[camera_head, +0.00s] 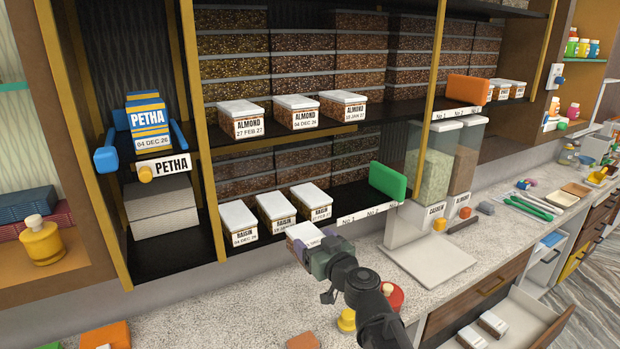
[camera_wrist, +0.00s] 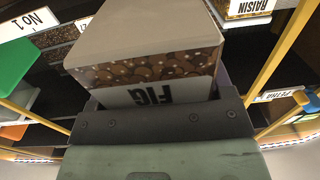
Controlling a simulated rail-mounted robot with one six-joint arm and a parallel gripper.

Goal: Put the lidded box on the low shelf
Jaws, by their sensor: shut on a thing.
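My gripper (camera_head: 322,254) is shut on a white-lidded box (camera_head: 304,234) in front of the low shelf's front edge. In the wrist view the box (camera_wrist: 145,40) fills the upper middle, its label reading FIG upside down, with brown contents showing above the label. The gripper (camera_wrist: 160,112) covers its near end. The low shelf (camera_head: 352,194) is dark and holds several white-lidded RAISIN boxes (camera_head: 273,211) on its left. A green block (camera_head: 388,181) stands on its right. Bare shelf shows between the last RAISIN box and the green block.
ALMOND boxes (camera_head: 296,111) and an orange block (camera_head: 467,90) stand on the shelf above. Clear bins (camera_head: 430,165) stand right of the low shelf. A red-capped jar (camera_head: 390,297) is close to my arm on the speckled counter (camera_head: 240,310). A gold post (camera_head: 203,150) bounds the shelf's left.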

